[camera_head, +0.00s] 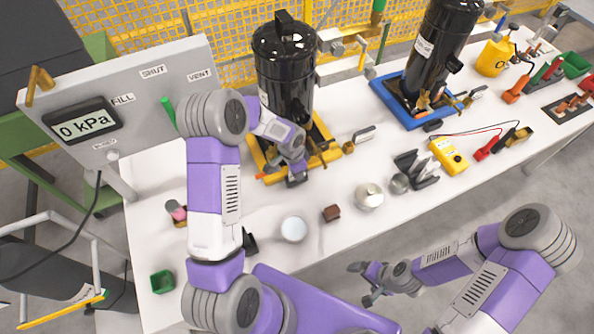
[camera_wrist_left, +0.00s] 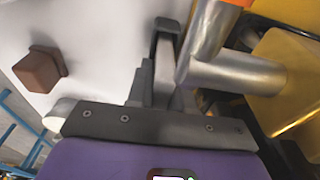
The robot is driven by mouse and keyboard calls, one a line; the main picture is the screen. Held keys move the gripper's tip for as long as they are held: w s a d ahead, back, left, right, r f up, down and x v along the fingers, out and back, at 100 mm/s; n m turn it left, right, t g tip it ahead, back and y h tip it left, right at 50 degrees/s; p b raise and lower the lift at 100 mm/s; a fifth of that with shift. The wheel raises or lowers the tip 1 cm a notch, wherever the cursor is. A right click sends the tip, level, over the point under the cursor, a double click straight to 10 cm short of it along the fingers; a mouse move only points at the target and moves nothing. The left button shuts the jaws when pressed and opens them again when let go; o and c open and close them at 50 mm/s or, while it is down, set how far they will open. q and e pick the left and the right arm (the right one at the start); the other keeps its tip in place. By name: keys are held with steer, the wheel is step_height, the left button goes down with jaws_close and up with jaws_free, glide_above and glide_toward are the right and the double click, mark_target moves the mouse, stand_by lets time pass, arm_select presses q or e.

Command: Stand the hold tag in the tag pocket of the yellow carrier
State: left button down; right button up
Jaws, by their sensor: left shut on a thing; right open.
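The yellow carrier (camera_head: 268,172) stands on the white table under a black compressor (camera_head: 285,75). Its yellow side also shows in the left wrist view (camera_wrist_left: 293,85). My left gripper (camera_head: 297,178) points down at the carrier's front edge. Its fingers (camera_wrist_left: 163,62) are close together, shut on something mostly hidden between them. I cannot make out the hold tag or the tag pocket. My right gripper (camera_head: 362,283) is open and empty, in front of the table.
A brown block (camera_head: 331,213), also in the wrist view (camera_wrist_left: 40,69), a white round dish (camera_head: 294,229) and a metal cup (camera_head: 369,196) stand in front of the carrier. A gauge panel (camera_head: 120,100) is at left. A blue carrier (camera_head: 398,112) and yellow meter (camera_head: 449,155) are to the right.

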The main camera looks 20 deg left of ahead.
arm_select(q)
steer(key=c, duration=1)
jaws_free()
steer(key=shift+r, duration=0.3)
steer(key=r+p, duration=0.1)
steer(key=r, duration=0.6)
steer(key=s+a+r+p, duration=0.1)
steer(key=r, duration=0.3)
steer(key=shift+r+p, duration=0.25)
steer(key=shift+p, duration=0.1)
